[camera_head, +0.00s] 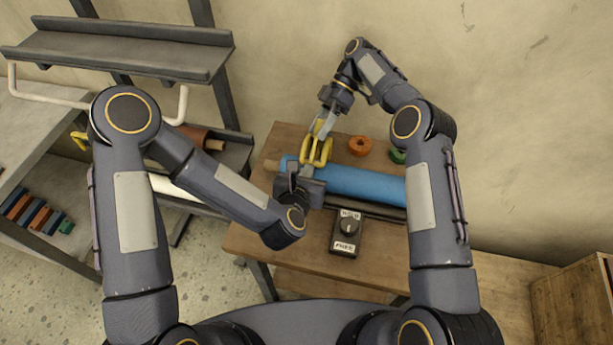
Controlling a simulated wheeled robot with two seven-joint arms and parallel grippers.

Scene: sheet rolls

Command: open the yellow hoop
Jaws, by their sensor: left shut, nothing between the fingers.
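The yellow hoop (318,150) stands around the blue roll (362,184), near the roll's left end on the wooden table. My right gripper (322,125) reaches down from behind to the top of the hoop. Its fingers overlap the yellow there, and I cannot tell whether they are shut on it. My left gripper (303,180) is shut and empty, at the front of the roll just below the hoop. My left wrist hides part of the roll's left end and the hoop's lower side.
A black box with a knob and two white labels (345,247) stands in front of the roll. An orange ring (360,146) and a green ring (398,156) lie behind it. A dark shelf rack (120,55) stands left. The table (262,245) is bare at front left.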

